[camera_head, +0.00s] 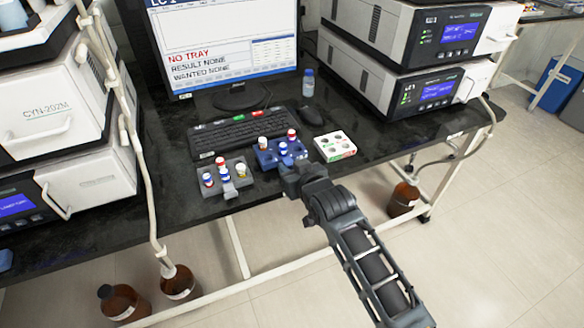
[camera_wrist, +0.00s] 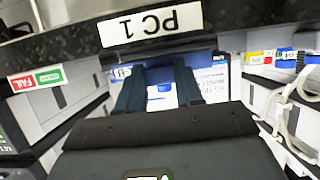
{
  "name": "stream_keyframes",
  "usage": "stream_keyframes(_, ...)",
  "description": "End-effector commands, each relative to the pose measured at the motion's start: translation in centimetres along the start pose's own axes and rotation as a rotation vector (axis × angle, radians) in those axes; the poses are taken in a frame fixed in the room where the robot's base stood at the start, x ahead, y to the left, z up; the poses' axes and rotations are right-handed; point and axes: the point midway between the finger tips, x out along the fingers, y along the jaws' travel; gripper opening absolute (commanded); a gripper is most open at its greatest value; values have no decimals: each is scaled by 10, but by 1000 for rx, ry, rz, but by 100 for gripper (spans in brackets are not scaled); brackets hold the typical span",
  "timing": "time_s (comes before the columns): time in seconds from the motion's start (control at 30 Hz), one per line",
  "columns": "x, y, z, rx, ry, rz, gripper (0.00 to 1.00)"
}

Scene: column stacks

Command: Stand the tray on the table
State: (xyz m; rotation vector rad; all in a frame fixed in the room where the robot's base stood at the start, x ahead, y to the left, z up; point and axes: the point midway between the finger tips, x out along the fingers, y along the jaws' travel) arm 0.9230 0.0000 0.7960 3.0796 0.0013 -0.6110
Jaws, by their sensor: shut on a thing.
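The blue tray (camera_head: 265,160) holds several small vials with red, white and blue caps. It is level, in front of the keyboard, near the front edge of the black table (camera_head: 130,222). My gripper (camera_head: 291,172) is shut on the near side of the blue tray. In the wrist view, which is upside down, my fingers (camera_wrist: 160,92) reach to a blue part marked B. I cannot tell whether the tray's underside touches the table.
A grey tray with vials (camera_head: 228,193) stands close on the left, a white rack (camera_head: 338,150) close on the right. The keyboard (camera_head: 240,132) and monitor (camera_head: 235,92) stand behind; the screen reads NO TRAY. White instruments (camera_head: 420,85) flank the table. Brown bottles (camera_head: 122,302) are on the floor.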

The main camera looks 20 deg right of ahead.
Motion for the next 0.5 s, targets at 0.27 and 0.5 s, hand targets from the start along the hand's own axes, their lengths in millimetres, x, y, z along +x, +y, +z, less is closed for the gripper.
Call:
stream_keyframes(0.27, 4, 0, 8, 0, 0, 0, 4)
stream_keyframes(0.5, 4, 0, 11, 0, -1, 0, 37)
